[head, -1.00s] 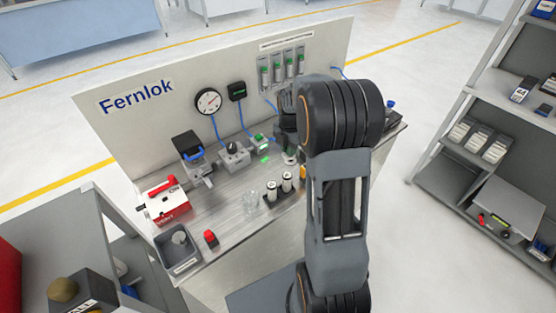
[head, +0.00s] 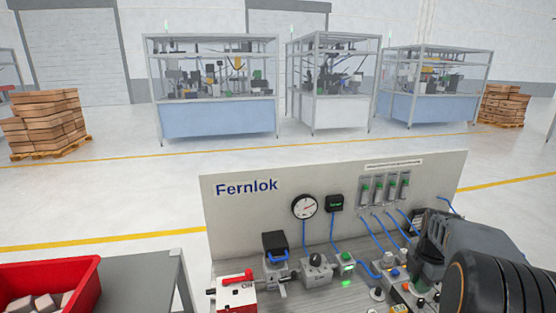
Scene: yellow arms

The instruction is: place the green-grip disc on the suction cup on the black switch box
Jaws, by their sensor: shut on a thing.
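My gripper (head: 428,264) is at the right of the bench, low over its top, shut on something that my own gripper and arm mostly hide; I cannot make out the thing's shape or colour. I cannot pick out the green-grip disc or the suction cup for certain. Several small dark, red and yellow parts lie around and below the gripper.
The Fernlok panel (head: 240,215) stands behind the bench with a round gauge (head: 304,207) and blue hoses. A red and white box (head: 233,293) is at the bench's left. A red bin (head: 45,283) is at the lower left. My arm covers the lower right.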

